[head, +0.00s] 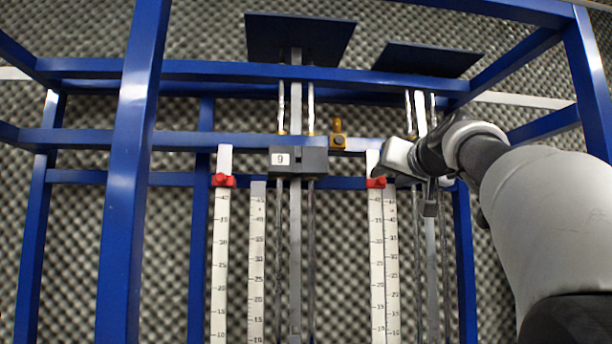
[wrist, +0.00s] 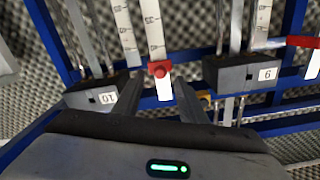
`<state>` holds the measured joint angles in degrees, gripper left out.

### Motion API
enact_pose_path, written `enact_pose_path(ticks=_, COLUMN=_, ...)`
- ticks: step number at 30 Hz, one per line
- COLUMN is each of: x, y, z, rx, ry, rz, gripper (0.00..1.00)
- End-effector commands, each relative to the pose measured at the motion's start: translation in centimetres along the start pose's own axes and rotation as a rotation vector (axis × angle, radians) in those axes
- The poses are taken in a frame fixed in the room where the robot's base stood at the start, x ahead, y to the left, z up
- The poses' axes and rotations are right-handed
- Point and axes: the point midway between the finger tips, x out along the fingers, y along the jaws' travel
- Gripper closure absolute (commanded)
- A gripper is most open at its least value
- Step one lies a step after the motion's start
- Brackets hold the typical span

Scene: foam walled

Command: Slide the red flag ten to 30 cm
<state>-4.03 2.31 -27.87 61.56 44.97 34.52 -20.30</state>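The red flag ten (head: 376,183) sits high on a white ruler strip (head: 377,260) beside block 10, above the readable marks. In the wrist view the flag (wrist: 159,70) shows between and just beyond my two dark fingers. My gripper (head: 381,171) is at the flag in the head view, and partly hides the block behind it. In the wrist view my gripper (wrist: 162,84) is open, with a gap on both sides of the flag. I cannot tell whether a finger touches it. The block labelled 10 (wrist: 100,94) is left of the fingers there.
A second red flag (head: 223,181) is on the left ruler, near the block labelled 9 (head: 298,161). Blue frame bars (head: 130,170) and vertical metal rods stand around the rulers. A small yellow-orange fitting (head: 338,139) is on the crossbar. Foam walls lie behind.

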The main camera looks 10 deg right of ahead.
Motion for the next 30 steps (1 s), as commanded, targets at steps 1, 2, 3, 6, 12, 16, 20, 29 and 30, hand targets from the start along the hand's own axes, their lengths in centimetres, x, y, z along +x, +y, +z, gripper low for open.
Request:
enact_pose_path(ticks=1, x=0.9, y=0.0, z=-0.1, rx=-0.001, ry=-0.001, rz=0.002, gripper=0.62)
enact_pose_path(ticks=2, x=1.4, y=0.0, z=-0.2, rx=0.000, ry=-0.001, rz=0.003, gripper=0.62)
enact_pose_path(ticks=3, x=1.9, y=0.1, z=-0.2, rx=-0.001, ry=0.000, rz=0.003, gripper=0.62)
enact_pose_path(ticks=6, x=2.8, y=0.1, z=-0.1, rx=0.000, ry=0.001, rz=0.002, gripper=0.62)
enact_pose_path(ticks=12, x=3.4, y=0.1, z=-0.1, rx=0.000, ry=0.001, rz=0.001, gripper=0.62)
enact_pose_path(ticks=16, x=3.4, y=0.1, z=0.0, rx=0.000, ry=0.001, rz=0.001, gripper=0.62)
enact_pose_path(ticks=20, x=3.4, y=0.1, z=0.0, rx=0.000, ry=0.001, rz=0.001, gripper=0.74)
enact_pose_path(ticks=29, x=3.4, y=0.1, z=0.0, rx=0.000, ry=0.001, rz=0.001, gripper=1.00)
enact_pose_path(ticks=30, x=3.4, y=0.1, z=0.0, rx=0.000, ry=0.001, rz=0.001, gripper=1.00)
